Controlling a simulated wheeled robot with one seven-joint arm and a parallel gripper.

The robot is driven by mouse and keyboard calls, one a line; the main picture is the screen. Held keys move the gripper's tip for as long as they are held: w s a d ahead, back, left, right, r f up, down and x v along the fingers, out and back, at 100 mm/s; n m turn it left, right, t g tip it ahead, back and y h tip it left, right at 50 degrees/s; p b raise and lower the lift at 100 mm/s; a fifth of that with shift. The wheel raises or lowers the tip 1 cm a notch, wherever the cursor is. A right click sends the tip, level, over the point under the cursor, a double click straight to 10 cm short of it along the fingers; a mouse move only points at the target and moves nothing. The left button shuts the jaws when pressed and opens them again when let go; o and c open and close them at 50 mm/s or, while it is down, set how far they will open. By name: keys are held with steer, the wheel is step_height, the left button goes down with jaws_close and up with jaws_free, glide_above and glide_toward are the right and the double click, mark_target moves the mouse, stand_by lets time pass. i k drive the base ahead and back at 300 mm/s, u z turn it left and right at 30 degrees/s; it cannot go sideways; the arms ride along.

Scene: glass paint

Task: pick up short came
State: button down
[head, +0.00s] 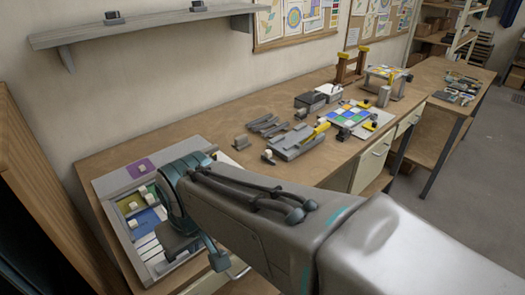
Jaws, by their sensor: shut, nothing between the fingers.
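I cannot single out the short came with certainty. Pale strips (148,252) lie at the near end of a grey tray (113,186) on the left of the bench, partly hidden by my arm. Grey slotted pieces (267,126) lie mid-bench, and their contents are too small to tell. My arm reaches left across the front of the bench. My gripper (178,243) is at its end, above the near right part of the tray and beside the pale strips. It is shut and empty; its fingertips are hard to make out.
The tray also holds purple (140,168), yellow and blue (150,220) pieces with pale blocks on them. A grey fixture (297,142), a colourful glass panel (350,118) and a wooden stand (350,66) stand farther right. A shelf (150,26) hangs above.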

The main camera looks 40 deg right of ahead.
mark_target(267, 156)
steer(key=z, duration=0.45)
steer(key=k, duration=0.55)
steer(key=z, duration=1.05)
steer(key=i, duration=0.9)
steer(key=u, duration=0.6)
steer(key=k, duration=0.1)
steer(key=z, duration=0.05)
